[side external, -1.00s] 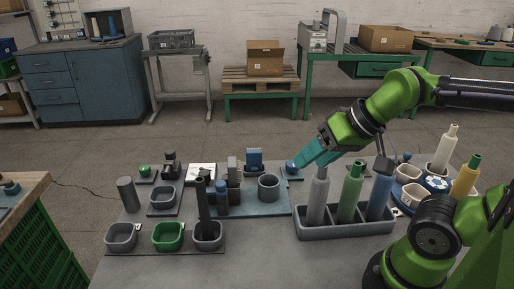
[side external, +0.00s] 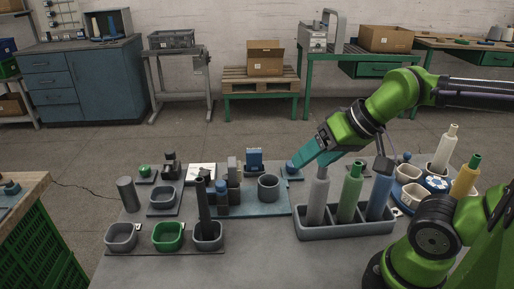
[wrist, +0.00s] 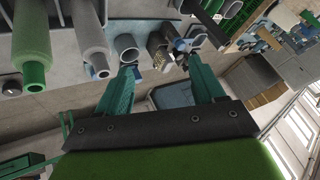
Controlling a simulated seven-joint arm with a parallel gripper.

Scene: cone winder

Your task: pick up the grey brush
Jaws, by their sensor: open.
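What looks like the grey brush (side external: 232,168) stands upright on the blue mat (side external: 280,208), behind the grey cup (side external: 268,188) and to its left. A blue brush-like piece (side external: 254,158) stands behind it, to the right. My gripper (side external: 297,164) is to the right of them, tilted down to the left, over a blue round piece (side external: 291,168). In the wrist view my gripper (wrist: 166,76) has its two teal fingers well apart, with nothing held between them. The grey cup (wrist: 126,43) shows beyond the left finger. I cannot tell the grey brush clearly there.
A grey rack (side external: 345,229) holding tall grey, green and blue bobbins stands in front of my gripper. A dark upright tube (side external: 202,205) stands in a front-left bin. Several small bins are at left. The front middle of the table is clear.

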